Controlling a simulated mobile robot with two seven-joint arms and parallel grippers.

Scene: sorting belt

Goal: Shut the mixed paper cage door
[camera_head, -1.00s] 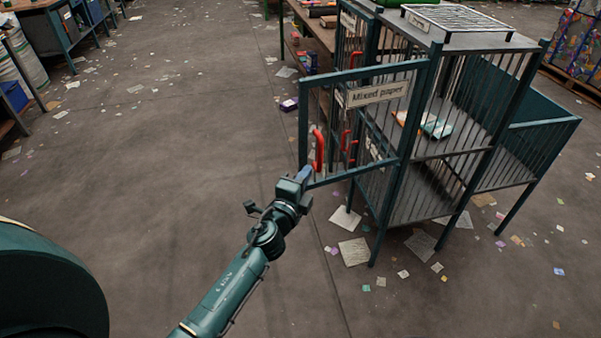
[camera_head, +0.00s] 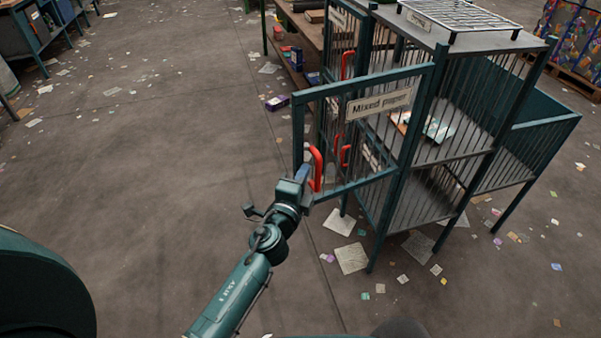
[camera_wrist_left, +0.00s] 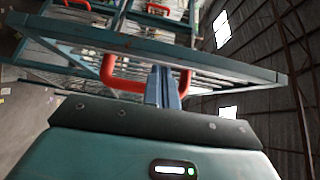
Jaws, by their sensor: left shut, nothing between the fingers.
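The mixed paper cage door (camera_head: 381,103) is a teal barred frame with a "Mixed paper" sign, standing open and swung out from the cage (camera_head: 482,118). Its red handle (camera_head: 317,168) is at the door's free edge. My left gripper (camera_head: 305,175) is shut and empty, its fingertips close beside the handle and the door's lower corner; I cannot tell if they touch. In the left wrist view the shut fingers (camera_wrist_left: 162,88) point at the door frame, next to the red handle (camera_wrist_left: 128,84). My right gripper is not in view.
Other barred doors with red handles (camera_head: 347,64) stand behind. A wooden table (camera_head: 303,30) with boxes is at the back. Loose papers (camera_head: 351,258) lie around the cage legs. The floor to the left is mostly clear.

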